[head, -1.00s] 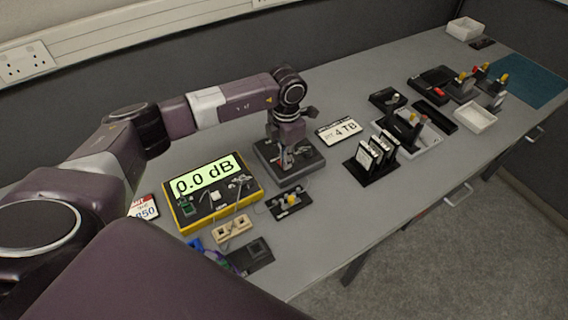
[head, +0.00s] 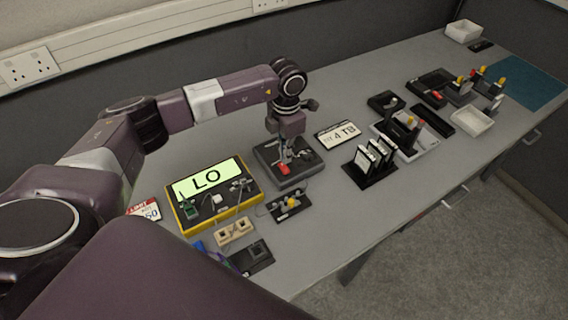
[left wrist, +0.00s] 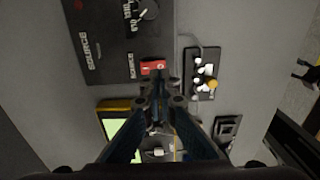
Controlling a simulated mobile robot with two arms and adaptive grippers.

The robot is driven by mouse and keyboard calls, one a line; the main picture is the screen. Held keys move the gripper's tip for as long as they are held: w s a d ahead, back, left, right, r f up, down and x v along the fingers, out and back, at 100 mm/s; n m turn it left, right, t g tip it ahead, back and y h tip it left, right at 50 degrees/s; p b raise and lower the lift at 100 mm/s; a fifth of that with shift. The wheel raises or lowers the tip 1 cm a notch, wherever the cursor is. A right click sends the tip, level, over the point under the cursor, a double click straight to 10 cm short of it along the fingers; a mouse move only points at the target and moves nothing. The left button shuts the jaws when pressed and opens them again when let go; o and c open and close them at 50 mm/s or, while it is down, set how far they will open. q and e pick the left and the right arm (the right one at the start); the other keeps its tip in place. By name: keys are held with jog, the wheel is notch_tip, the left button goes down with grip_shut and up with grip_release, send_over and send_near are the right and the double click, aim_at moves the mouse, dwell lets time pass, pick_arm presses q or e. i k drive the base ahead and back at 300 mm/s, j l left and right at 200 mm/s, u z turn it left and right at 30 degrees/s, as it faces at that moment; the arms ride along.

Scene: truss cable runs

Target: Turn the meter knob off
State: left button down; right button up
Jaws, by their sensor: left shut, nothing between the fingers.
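The yellow-edged meter (head: 178,217) lies on the bench in the head view, its lit green display (head: 207,181) reading "LO". Small parts and leads sit on its face below the display; I cannot tell which is the knob. My left gripper (head: 285,158) points down over the dark grey source box (head: 262,158), right of the meter, its fingers shut and empty close to a red switch (head: 284,169). In the left wrist view the source box (left wrist: 110,50) is at the top, the red switch (left wrist: 153,66) just beyond the fingertips, and the meter (left wrist: 112,104) partly hidden at lower left.
A small black board with a yellow part (head: 290,203) and a beige two-socket block (head: 235,231) lie in front. A "4 TB" card (head: 338,134) and a black rack (head: 370,172) stand to the right. Bare bench shows at the front right.

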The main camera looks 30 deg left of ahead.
aim_at(243, 187)
jog(key=k+l, duration=0.5)
jog(key=k, duration=0.2)
jog(key=k+l, duration=0.5)
jog(key=k, duration=0.15)
